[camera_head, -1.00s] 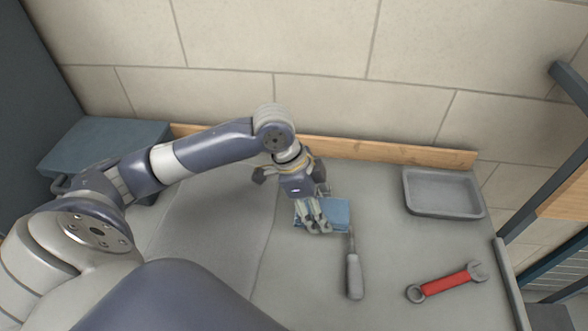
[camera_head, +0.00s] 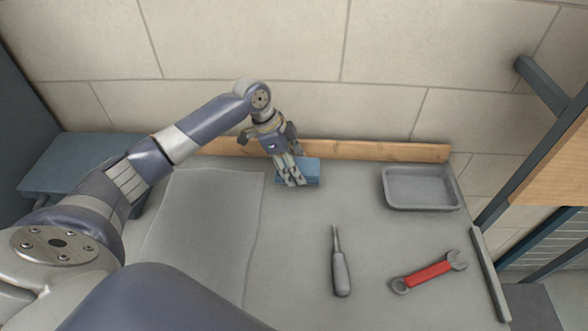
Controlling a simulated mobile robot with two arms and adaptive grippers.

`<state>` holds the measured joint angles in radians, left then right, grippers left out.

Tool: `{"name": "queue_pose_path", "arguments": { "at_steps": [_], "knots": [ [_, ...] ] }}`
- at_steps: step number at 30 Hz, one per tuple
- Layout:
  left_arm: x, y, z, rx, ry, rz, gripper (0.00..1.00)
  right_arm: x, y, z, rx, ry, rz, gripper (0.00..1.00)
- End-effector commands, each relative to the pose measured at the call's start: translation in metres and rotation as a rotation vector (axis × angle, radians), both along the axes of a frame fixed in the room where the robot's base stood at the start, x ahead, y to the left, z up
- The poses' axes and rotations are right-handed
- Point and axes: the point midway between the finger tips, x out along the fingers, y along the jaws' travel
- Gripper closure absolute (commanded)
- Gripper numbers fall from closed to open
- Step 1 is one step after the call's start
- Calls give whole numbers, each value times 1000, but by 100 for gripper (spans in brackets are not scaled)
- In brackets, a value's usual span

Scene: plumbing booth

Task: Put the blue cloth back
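The blue cloth (camera_head: 311,171), a small folded pad, is near the back of the grey worktop, just in front of the wooden strip. My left gripper (camera_head: 292,181) comes in from the left, pointing down. Its fingers are close together on the left part of the cloth and hide that part. The cloth has travelled with them, so the gripper appears shut on it. I cannot tell whether the cloth touches the worktop. My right gripper is not in view.
A screwdriver (camera_head: 341,272) and a red-handled wrench (camera_head: 429,274) lie towards the front. An empty grey tray (camera_head: 385,200) stands at the back right. A thin pale sheet (camera_head: 205,225) lies on the left. The wooden strip (camera_head: 375,150) borders the wall. The middle of the worktop is clear.

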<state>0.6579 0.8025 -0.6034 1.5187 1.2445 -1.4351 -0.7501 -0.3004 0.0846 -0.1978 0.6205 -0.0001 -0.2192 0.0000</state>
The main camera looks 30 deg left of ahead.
Motion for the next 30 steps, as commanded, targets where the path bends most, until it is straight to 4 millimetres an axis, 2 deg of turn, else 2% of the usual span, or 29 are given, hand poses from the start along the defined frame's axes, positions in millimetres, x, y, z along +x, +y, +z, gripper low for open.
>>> {"name": "queue_pose_path", "arguments": {
  "at_steps": [7,15,25,26,27,28,30],
  "knots": [
    [7,5,-5,1,3,-1,64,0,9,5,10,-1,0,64],
    [7,5,-36,2,1,0,64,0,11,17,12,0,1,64],
    [7,5,-41,1,0,0,64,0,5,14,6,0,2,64],
    [7,5,-40,2,1,-1,38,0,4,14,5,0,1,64],
    [7,5,-40,2,1,-1,29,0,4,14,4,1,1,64],
    [7,5,-40,2,1,-1,22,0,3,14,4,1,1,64],
    [7,5,-40,2,1,-1,22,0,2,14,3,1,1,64]
  ]
}}
